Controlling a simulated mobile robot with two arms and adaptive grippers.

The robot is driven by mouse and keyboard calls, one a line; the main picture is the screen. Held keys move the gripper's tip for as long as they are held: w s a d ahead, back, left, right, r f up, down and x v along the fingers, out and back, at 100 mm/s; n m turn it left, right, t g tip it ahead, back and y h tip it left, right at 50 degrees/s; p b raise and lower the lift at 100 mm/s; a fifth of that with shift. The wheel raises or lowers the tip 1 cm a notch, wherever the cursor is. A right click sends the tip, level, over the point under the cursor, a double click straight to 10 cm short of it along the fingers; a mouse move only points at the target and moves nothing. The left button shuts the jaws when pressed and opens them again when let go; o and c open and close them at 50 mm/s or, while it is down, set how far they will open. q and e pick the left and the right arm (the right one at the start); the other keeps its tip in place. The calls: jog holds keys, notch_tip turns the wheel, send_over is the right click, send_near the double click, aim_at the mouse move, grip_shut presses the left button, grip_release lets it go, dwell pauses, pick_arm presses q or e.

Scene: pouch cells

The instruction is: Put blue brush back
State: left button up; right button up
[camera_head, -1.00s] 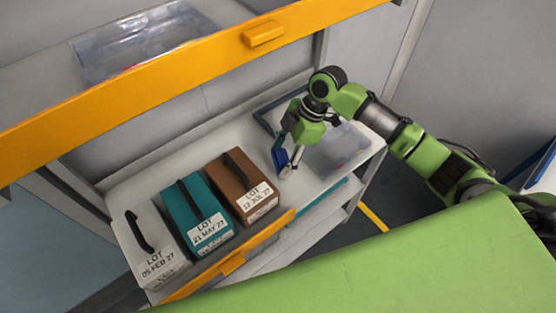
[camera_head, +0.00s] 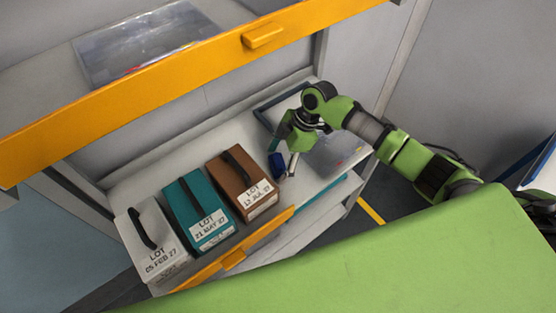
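A small dark blue piece (camera_head: 277,164), which looks like the blue brush, shows at the right part of the white shelf, right of the brown case. My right gripper (camera_head: 289,164) points down over the shelf there. One pale finger shows just right of the blue piece, very close to it. The other finger is not clear, so I cannot tell whether the gripper holds the brush or is beside it. My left gripper is not in view.
White (camera_head: 156,262), teal (camera_head: 187,217) and brown (camera_head: 232,188) lot cases stand left on the shelf. A clear bin (camera_head: 345,147) lies right of my gripper, a dark-rimmed tray (camera_head: 266,120) behind it. An orange-edged upper shelf (camera_head: 180,72) hangs above.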

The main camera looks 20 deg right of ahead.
jog(key=shift+r, duration=0.25)
jog(key=shift+d+r, duration=0.2)
jog(key=shift+r, duration=0.15)
jog(key=b+v, duration=0.1)
jog(key=v, duration=1)
jog(key=shift+b, duration=0.35)
